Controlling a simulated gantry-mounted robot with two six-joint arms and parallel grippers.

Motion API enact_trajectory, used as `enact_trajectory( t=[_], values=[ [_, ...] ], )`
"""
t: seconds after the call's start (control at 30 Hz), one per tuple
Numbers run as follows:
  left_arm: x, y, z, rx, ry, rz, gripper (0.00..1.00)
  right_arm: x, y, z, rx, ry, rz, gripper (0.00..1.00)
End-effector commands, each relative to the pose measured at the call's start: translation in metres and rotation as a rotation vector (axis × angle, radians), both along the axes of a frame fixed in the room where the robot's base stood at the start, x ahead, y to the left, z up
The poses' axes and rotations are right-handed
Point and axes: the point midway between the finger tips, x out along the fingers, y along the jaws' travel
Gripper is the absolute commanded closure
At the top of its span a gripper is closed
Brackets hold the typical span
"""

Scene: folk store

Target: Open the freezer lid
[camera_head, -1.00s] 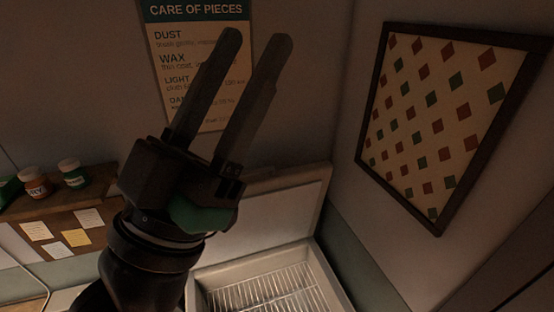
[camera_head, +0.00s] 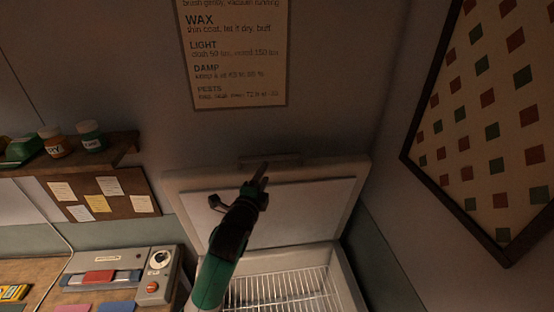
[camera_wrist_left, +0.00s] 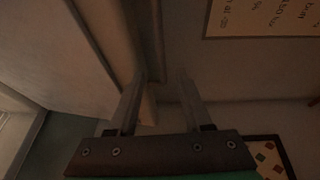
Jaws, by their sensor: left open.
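The freezer lid (camera_head: 315,205) stands raised against the back wall in the head view, its pale inner panel facing me. A bar-like piece (camera_head: 285,161) sits at its top edge. Below it the freezer (camera_head: 345,280) is open, with a wire rack (camera_head: 285,290) inside. My left gripper (camera_head: 258,180) is in front of the lid's upper part, pointing up toward that edge. In the left wrist view its fingers (camera_wrist_left: 160,92) are apart, close to a long pale edge (camera_wrist_left: 110,40) that looks like the lid's. I cannot tell whether they touch it. My right gripper is out of view.
A wall poster (camera_head: 235,60) hangs above the lid and a framed diamond pattern (camera_head: 490,130) on the right wall. At left are a shelf (camera_head: 105,148) with jars, a note board (camera_head: 105,196), and a counter with a grey device (camera_head: 155,275).

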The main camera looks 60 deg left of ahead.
Motion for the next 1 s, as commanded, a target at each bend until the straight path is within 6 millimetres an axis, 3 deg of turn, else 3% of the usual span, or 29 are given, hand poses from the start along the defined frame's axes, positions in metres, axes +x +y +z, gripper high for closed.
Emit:
enact_trajectory(
  t=[0.5, 0.93, 1.0],
  values=[
    [0.068, 0.067, -0.005, -0.001, 0.0, -0.001, 0.5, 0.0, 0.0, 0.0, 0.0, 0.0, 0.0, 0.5],
    [0.078, 0.076, -0.006, -0.001, -0.002, -0.003, 0.5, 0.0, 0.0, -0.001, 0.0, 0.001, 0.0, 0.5],
    [0.077, 0.076, -0.006, -0.001, -0.002, -0.003, 0.61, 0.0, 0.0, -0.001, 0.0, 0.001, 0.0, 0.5]
  ],
)
